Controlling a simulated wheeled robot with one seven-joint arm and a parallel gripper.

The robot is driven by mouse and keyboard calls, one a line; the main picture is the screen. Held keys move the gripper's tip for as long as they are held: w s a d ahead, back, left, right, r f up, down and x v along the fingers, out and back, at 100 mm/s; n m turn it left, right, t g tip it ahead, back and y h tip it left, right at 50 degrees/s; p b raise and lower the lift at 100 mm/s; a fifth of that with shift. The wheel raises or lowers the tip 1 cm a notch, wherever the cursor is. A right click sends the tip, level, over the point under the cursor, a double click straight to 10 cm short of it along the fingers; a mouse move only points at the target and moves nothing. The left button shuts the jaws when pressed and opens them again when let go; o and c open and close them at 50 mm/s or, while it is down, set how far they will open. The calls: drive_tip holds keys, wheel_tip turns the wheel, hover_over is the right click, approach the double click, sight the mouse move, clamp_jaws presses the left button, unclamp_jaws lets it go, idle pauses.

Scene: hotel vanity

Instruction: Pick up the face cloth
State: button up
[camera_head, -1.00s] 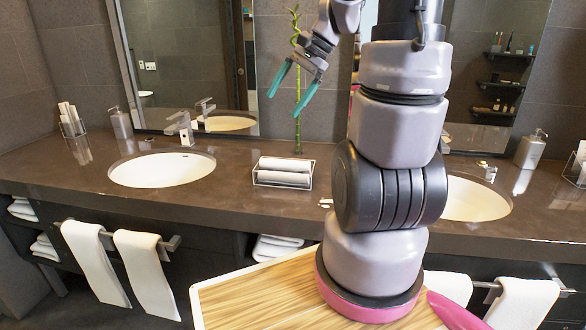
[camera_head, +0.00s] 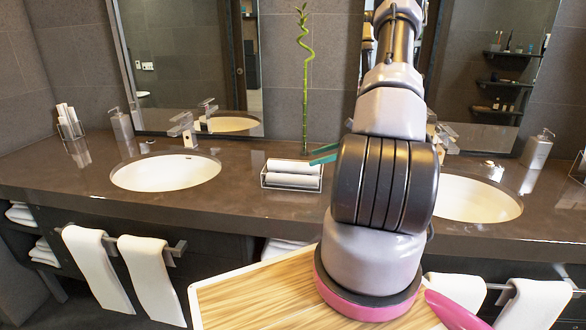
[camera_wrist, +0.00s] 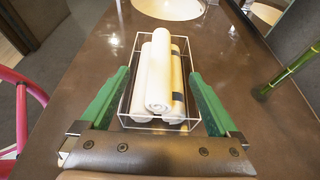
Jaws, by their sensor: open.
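Rolled white face cloths (camera_head: 292,180) lie in a wire basket (camera_head: 264,184) on the counter between the two sinks. In the wrist view one rolled cloth (camera_wrist: 160,80) lies on top of two others inside the basket's thin white frame (camera_wrist: 133,124). My gripper (camera_wrist: 158,73) is open, its green fingers spread to the left and right of the rolls. Nothing is held between them. In the head view my gripper (camera_head: 325,155) is just right of the basket, partly hidden behind my arm.
A tall green bamboo stalk (camera_head: 305,85) stands behind the basket; it also shows at the right in the wrist view (camera_wrist: 290,72). A sink (camera_head: 165,172) with a faucet (camera_head: 184,130) is to the left. Another sink (camera_head: 478,198) is to the right. The counter before the basket is clear.

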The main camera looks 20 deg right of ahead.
sight(301, 162)
drive_tip(key=x, duration=0.8)
drive_tip(key=shift+f, duration=0.15)
drive_tip(key=c, duration=1.4)
